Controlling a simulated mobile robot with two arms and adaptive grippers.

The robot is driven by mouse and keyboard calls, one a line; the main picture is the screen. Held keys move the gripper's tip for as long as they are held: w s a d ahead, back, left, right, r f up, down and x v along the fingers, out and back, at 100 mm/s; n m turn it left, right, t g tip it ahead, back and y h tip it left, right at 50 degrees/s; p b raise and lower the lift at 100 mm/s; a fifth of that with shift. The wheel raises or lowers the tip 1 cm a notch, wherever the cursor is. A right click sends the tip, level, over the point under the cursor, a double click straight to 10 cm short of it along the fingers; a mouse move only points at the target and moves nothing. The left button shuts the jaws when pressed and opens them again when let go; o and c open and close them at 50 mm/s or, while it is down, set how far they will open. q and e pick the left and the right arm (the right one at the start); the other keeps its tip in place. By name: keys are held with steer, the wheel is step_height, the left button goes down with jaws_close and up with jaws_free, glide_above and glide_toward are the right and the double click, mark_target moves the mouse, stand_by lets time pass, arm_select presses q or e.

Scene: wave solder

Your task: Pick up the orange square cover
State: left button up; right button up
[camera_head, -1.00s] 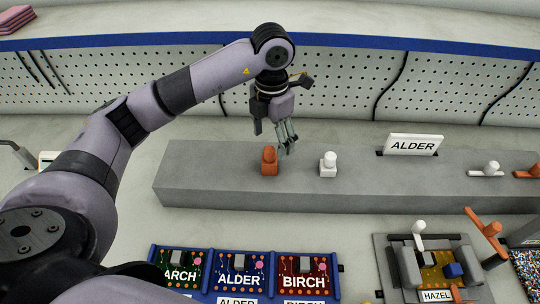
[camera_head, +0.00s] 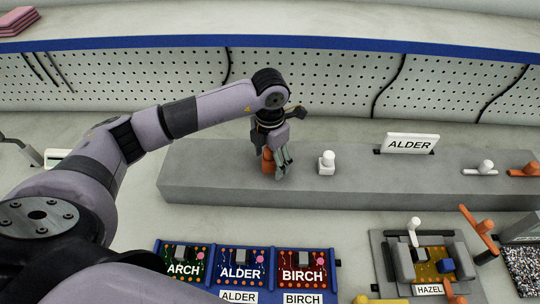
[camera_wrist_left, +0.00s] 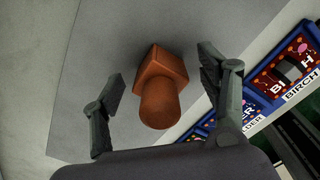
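The orange square cover (camera_head: 268,162) stands on the grey raised block (camera_head: 220,187), near its left part. In the left wrist view the cover (camera_wrist_left: 160,88) shows a square base and a round knob pointing toward the camera. My left gripper (camera_head: 276,165) is lowered over it from above. Its two fingers (camera_wrist_left: 162,92) are open, one on each side of the cover, with gaps between them and it. In the head view the gripper partly hides the cover. My right gripper is not in view.
A white cover (camera_head: 327,162) stands close to the right on the same block. An ALDER sign (camera_head: 408,144) and white and orange handled pieces (camera_head: 486,167) are farther right. Labelled boards in a blue tray (camera_head: 338,276) and a HAZEL fixture (camera_head: 379,262) lie in front.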

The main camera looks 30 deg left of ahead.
arm_select(q)
steer(key=c, duration=1.3)
steer(key=shift+r, duration=0.2)
steer(key=shift+c, duration=0.2)
step_height(320, 180, up, 12)
steer(key=shift+f+b, duration=0.1)
steer(key=shift+b, duration=1.1)
step_height(320, 180, up, 8)
steer(key=shift+p, duration=0.35)
